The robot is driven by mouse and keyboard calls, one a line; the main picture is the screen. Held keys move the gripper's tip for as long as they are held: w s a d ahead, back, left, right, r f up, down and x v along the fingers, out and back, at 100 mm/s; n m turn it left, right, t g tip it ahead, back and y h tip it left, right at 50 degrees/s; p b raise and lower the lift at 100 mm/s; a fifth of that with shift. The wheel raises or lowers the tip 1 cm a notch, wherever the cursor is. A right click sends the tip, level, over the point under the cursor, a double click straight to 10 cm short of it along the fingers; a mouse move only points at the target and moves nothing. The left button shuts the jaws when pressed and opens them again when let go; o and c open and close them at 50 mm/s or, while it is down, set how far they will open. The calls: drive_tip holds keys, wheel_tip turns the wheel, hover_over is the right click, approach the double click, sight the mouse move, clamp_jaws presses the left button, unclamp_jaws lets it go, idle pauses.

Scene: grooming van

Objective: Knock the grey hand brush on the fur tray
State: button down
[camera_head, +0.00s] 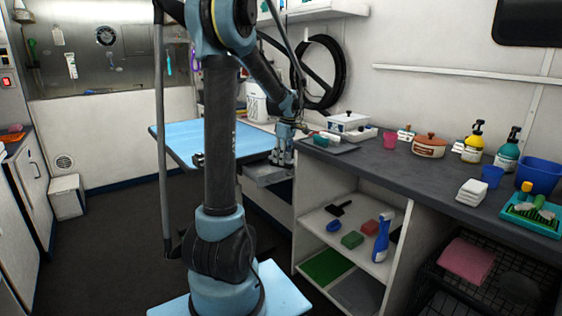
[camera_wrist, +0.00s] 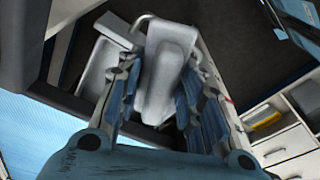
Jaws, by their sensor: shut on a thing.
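My gripper (camera_head: 283,158) is at the end of my arm, at the right edge of the blue table, just above a grey metal tray (camera_head: 266,177). In the wrist view my gripper (camera_wrist: 160,100) is shut on the grey hand brush (camera_wrist: 160,78), a long pale grey shape between the fingers. The fur tray also shows in the wrist view behind the brush, as a light metal rim (camera_wrist: 93,75). In the head view the brush is mostly hidden by the gripper. Whether brush and tray touch, I cannot tell.
The blue table (camera_head: 190,142) is clear beside the gripper. The dark counter (camera_head: 390,170) on the right holds a pink cup (camera_head: 390,141), a brown pot (camera_head: 429,146) and bottles. A small tray (camera_head: 333,147) lies near its left end. Open shelves (camera_head: 345,232) stand below.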

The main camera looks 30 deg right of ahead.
drive_tip(key=shift+r, duration=1.8)
